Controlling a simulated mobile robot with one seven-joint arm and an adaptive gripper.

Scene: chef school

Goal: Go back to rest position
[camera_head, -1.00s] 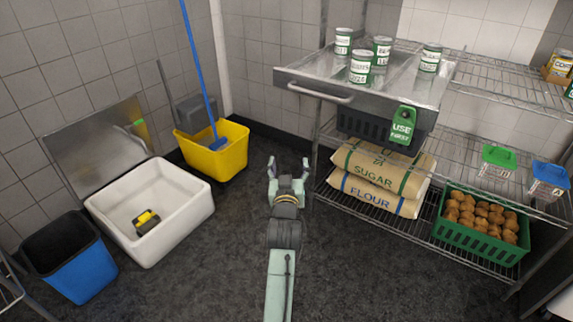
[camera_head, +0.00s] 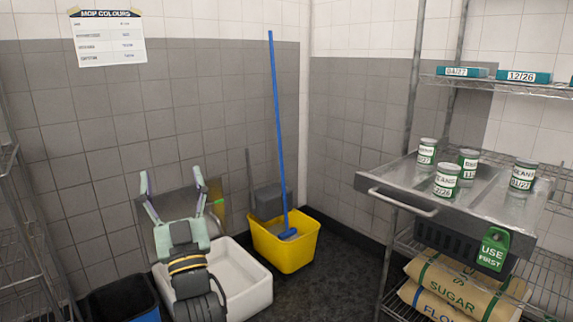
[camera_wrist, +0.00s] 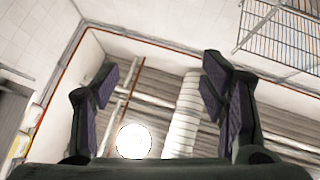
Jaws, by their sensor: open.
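My gripper (camera_head: 172,203) is raised at the lower left of the head view, with its two fingers spread wide and pointing up. Nothing is between the fingers. It stands in front of the tiled wall and partly hides the white sink basin (camera_head: 250,277) behind it. In the wrist view my gripper (camera_wrist: 160,105) is also open and empty, and it faces the ceiling with its pipes and a round lamp (camera_wrist: 134,141).
A yellow mop bucket (camera_head: 285,252) with a blue-handled mop stands right of the basin. A blue bin (camera_head: 125,300) is at lower left. A wire rack at right holds a metal tray (camera_head: 400,188) with several cans, above sacks (camera_head: 460,285). Dark floor lies between.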

